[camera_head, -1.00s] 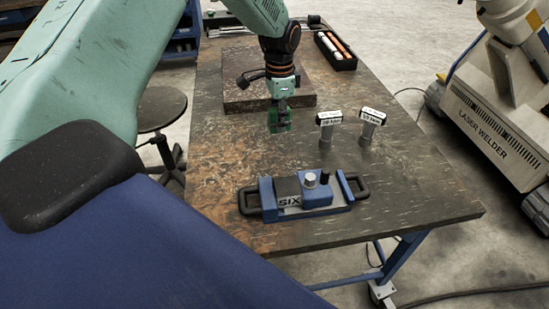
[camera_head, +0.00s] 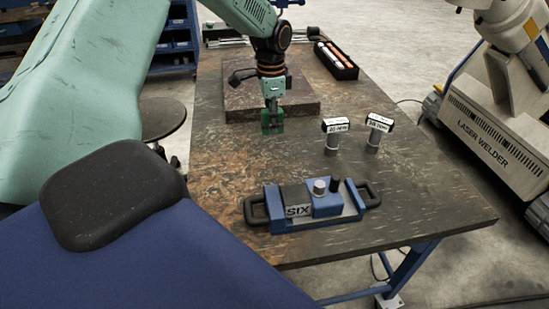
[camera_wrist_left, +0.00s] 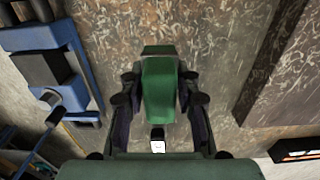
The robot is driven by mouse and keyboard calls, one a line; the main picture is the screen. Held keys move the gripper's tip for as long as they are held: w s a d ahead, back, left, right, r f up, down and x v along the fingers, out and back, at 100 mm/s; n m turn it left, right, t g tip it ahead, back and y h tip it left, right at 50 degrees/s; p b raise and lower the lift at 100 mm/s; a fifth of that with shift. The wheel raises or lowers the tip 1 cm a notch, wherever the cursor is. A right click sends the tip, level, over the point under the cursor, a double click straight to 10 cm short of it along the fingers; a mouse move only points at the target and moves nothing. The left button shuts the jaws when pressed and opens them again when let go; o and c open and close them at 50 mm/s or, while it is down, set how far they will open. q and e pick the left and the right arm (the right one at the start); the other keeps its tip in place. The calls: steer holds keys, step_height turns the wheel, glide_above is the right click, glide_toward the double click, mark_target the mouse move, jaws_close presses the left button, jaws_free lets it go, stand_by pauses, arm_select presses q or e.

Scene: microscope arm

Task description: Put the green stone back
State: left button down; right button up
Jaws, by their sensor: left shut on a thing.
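The green stone (camera_head: 272,121) is a small green block between the fingers of my left gripper (camera_head: 272,128). The left gripper is shut on it and points down over the worn table, in front of the dark raised slab. In the left wrist view the stone (camera_wrist_left: 159,88) sits between the two dark fingers, with the table surface behind it. I cannot tell the exact gap between stone and table. My right gripper is not in view.
Two labelled T-shaped pieces, one nearer (camera_head: 334,128) and one farther (camera_head: 379,125), stand right of the gripper. A blue device (camera_head: 318,203) with black handles lies in front. The slab (camera_head: 300,103) lies behind. A black tray (camera_head: 337,61) holds orange-and-white sticks. Table between is clear.

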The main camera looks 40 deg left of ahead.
arm_select(q)
steer(key=b, duration=0.1)
glide_above(272, 159)
step_height(272, 159, down, 6)
steer(key=shift+d+f, duration=0.1)
steer(key=shift+f, duration=0.25)
step_height(272, 159, down, 3)
steer(key=shift+s+d+r+b, duration=0.1)
steer(key=shift+s+r+b, duration=0.1)
steer(key=shift+b, duration=0.15)
steer(key=shift+w+f, duration=0.1)
steer(key=shift+f, duration=0.2)
steer(key=shift+w+f, duration=0.1)
steer(key=shift+w, duration=0.1)
steer(key=shift+s+f, duration=0.1)
steer(key=shift+s, duration=0.05)
